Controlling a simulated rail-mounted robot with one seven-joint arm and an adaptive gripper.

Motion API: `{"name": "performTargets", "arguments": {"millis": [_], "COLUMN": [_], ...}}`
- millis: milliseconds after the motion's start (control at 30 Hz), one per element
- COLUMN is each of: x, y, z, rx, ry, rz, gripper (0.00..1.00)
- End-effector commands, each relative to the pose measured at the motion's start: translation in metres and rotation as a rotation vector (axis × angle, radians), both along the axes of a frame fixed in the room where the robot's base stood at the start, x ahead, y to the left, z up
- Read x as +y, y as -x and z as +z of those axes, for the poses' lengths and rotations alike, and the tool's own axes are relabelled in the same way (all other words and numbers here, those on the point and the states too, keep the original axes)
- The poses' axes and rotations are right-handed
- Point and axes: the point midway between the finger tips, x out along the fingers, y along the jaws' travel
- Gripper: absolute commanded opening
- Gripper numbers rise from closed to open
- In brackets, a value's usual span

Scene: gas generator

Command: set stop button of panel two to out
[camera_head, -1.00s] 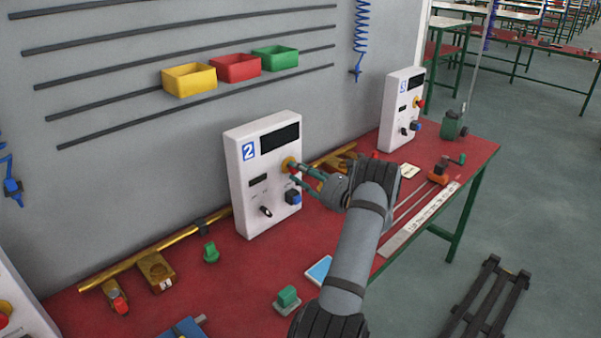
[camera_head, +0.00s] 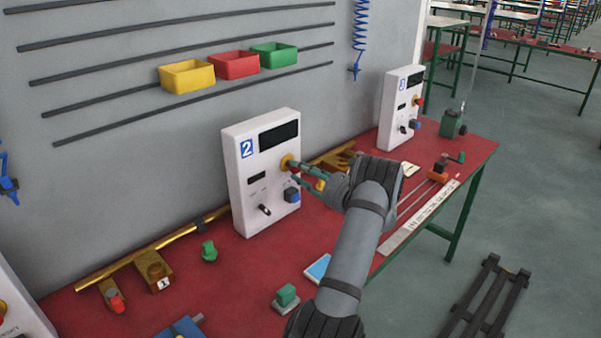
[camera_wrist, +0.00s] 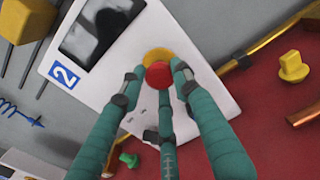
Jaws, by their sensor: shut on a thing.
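Panel two (camera_head: 239,186) is a white box marked with a blue 2, standing upright on the red table against the grey wall. Its stop button (camera_wrist: 158,75) is a red knob on a yellow ring (camera_head: 287,160), at the panel's right side below the dark display. My gripper (camera_head: 297,171) reaches in from the right with its teal fingers at the button. In the wrist view my fingers (camera_wrist: 157,92) close around the red button, with one finger below it. The fingers partly hide the button, so its depth is hard to tell.
Below the stop button, panel two has a black switch (camera_head: 265,210) and a blue button (camera_head: 292,196). Panel three (camera_head: 393,124) stands farther right. A brass pipe (camera_head: 150,250) runs along the wall. Green parts and a blue-white tablet (camera_head: 317,268) lie on the table in front.

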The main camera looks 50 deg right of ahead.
Motion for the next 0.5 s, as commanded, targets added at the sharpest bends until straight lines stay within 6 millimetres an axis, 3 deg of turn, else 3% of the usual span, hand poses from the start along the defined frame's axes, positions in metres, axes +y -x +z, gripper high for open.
{"name": "performTargets", "arguments": {"millis": [367, 500], "x": [-0.0001, -0.0001], "y": [0.0016, 0.0014], "z": [-0.0018, -0.0016], "rx": [0.005, 0.004], "ry": [-0.002, -0.002], "rz": [0.0, 0.0], "gripper": [0.51, 0.51]}}
